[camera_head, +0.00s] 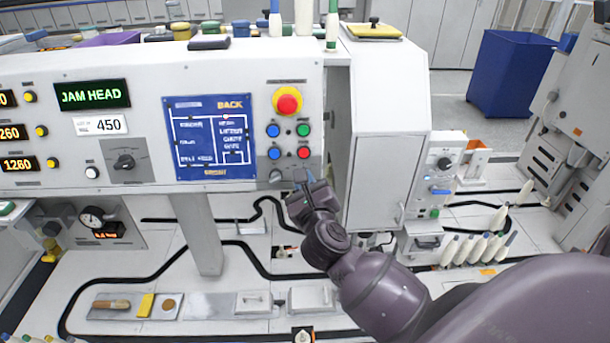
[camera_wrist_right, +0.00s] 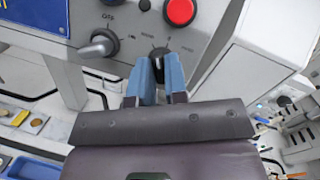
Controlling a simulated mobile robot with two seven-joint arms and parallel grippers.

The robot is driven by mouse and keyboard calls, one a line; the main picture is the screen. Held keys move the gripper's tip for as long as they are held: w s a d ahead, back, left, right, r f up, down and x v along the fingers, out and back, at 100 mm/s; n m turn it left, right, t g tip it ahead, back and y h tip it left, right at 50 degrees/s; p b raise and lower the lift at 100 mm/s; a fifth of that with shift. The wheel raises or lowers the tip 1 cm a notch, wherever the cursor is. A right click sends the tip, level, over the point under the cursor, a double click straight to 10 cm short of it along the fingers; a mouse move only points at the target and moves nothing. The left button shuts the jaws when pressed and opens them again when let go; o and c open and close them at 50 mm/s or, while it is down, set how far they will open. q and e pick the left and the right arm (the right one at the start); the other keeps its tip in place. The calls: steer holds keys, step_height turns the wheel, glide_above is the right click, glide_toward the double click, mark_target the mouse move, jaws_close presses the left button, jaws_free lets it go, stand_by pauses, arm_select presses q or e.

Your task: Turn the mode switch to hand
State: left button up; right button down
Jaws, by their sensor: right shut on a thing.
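The mode switch (camera_wrist_right: 160,53) is a small dark round knob low on the grey control panel. In the right wrist view it sits at the tips of my right gripper (camera_wrist_right: 161,72), whose two blue-grey fingers are shut on it. The fingers hide much of its handle, and the small lettering around it is too blurred to read surely. In the head view my right gripper (camera_head: 300,178) reaches the panel's lower right corner and covers the switch. My left gripper is in neither view.
A silver lever (camera_wrist_right: 98,45) stands just left of the switch. A red button (camera_wrist_right: 180,12) is just above it. In the head view, a red emergency knob (camera_head: 288,100) is higher up, and a larger dark rotary knob (camera_head: 124,162) is far left. A white cabinet (camera_head: 392,140) stands close right.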

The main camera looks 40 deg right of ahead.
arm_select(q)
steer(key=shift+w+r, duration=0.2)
arm_select(e)
steer(key=shift+n+y, duration=0.8)
steer(key=shift+n, duration=1.2)
steer(key=c, duration=1.1)
jaws_free()
steer(key=shift+c, duration=0.2)
steer(key=shift+s, duration=0.1)
arm_select(q)
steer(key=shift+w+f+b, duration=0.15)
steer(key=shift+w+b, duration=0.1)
steer(key=shift+b, duration=0.35)
arm_select(e)
steer(key=v, duration=1)
steer(key=shift+s, duration=0.3)
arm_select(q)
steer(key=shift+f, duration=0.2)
arm_select(e)
steer(key=shift+a+r+n, duration=0.1)
steer(key=shift+n, duration=0.2)
